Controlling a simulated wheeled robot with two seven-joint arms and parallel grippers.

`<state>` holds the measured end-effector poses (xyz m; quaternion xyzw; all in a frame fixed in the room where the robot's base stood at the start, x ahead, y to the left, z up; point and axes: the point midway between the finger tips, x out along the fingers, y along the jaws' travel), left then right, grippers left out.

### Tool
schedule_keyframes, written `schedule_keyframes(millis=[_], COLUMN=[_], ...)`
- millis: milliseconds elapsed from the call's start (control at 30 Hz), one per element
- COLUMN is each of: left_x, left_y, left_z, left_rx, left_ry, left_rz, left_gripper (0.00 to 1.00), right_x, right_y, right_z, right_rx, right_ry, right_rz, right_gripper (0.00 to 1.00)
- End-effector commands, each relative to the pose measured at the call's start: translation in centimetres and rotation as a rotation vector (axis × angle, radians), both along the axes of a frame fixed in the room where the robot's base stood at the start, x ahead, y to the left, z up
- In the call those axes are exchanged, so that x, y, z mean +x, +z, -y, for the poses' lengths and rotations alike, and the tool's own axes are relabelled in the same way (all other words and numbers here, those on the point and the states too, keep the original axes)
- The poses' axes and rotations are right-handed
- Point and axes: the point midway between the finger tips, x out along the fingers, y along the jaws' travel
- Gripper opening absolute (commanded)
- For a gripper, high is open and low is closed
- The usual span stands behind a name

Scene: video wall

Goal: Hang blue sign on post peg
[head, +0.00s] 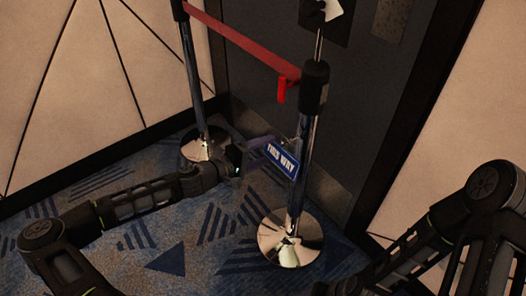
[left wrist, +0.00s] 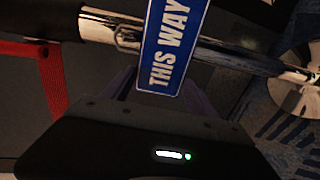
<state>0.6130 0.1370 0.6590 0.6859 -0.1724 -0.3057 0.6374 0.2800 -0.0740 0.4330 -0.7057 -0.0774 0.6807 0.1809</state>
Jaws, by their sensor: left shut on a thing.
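My left gripper (head: 268,150) is shut on the sign from the left. In the left wrist view the sign (left wrist: 172,45) stands between my gripper's fingers (left wrist: 158,88) and overlaps the post (left wrist: 240,57). A small metal loop or peg (left wrist: 127,38) shows on the post beside the sign. I cannot tell whether the sign touches it. My right arm shows at the right, but its gripper is out of view.
A red belt (head: 240,40) runs from the near post's black top to a second post (head: 192,80) at the back left. The near post's round chrome base (head: 270,237) stands on blue patterned carpet. A dark door (head: 350,110) is close behind.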

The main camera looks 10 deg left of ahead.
Motion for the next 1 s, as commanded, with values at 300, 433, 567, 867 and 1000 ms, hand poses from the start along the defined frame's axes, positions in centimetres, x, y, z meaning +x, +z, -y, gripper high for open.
schedule_keyframes(millis=[300,433,567,867,1000], left_x=[0.5,0.5,0.5,0.5,0.6], left_y=[-0.8,-0.8,-0.8,-0.9,-1.3], left_z=[0.5,0.5,0.5,0.5,0.5], left_rx=[0.0,0.0,0.0,0.0,0.001], left_ry=[-0.001,-0.001,-0.001,-0.001,-0.001], left_rz=[0.0,0.0,0.0,0.0,0.0], left_gripper=[0.2,0.2,0.2,0.2,0.2], right_x=[0.0,0.0,0.0,0.0,0.0], right_y=[-0.9,-0.8,-0.8,-1.0,-1.4], right_z=[0.0,0.0,0.0,0.0,0.0], right_rx=[0.0,0.0,0.0,0.0,0.0], right_ry=[0.0,0.0,0.0,0.0,0.0], right_rz=[0.0,0.0,0.0,0.0,0.0], right_gripper=[0.54,0.54,0.54,0.54,0.54])
